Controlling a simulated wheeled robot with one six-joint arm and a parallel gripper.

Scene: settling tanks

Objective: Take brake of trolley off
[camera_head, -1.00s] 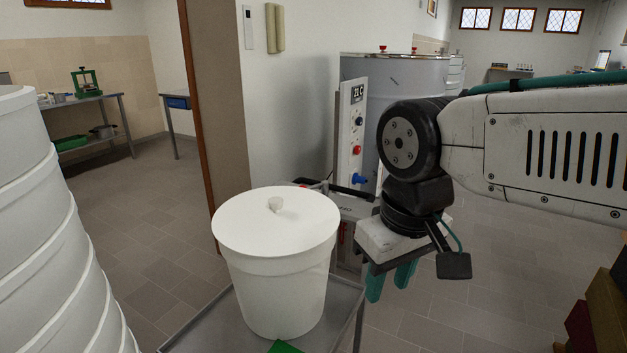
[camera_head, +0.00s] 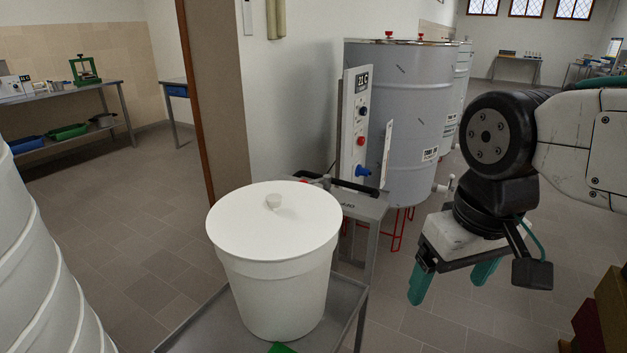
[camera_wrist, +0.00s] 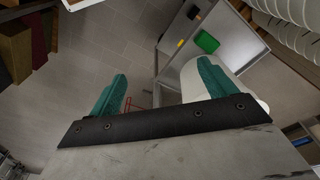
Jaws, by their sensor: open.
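The trolley (camera_head: 345,310) is a grey metal tray-topped frame at the bottom centre of the head view. A lidded white bucket (camera_head: 275,265) stands on it. In the wrist view the trolley's flat top (camera_wrist: 232,28) shows at upper right, with the bucket (camera_wrist: 190,82) partly behind a finger. I cannot make out a brake part in either view. My gripper (camera_head: 452,284) is open and empty, to the right of the trolley and apart from it, teal fingers pointing down. Its spread fingers also show in the wrist view (camera_wrist: 162,70).
A green block (camera_wrist: 207,42) lies on the trolley top. A control panel (camera_head: 355,125) and grey drums (camera_head: 412,110) stand behind. Brown boxes (camera_head: 605,310) are at lower right. Tiled floor lies open between trolley and boxes.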

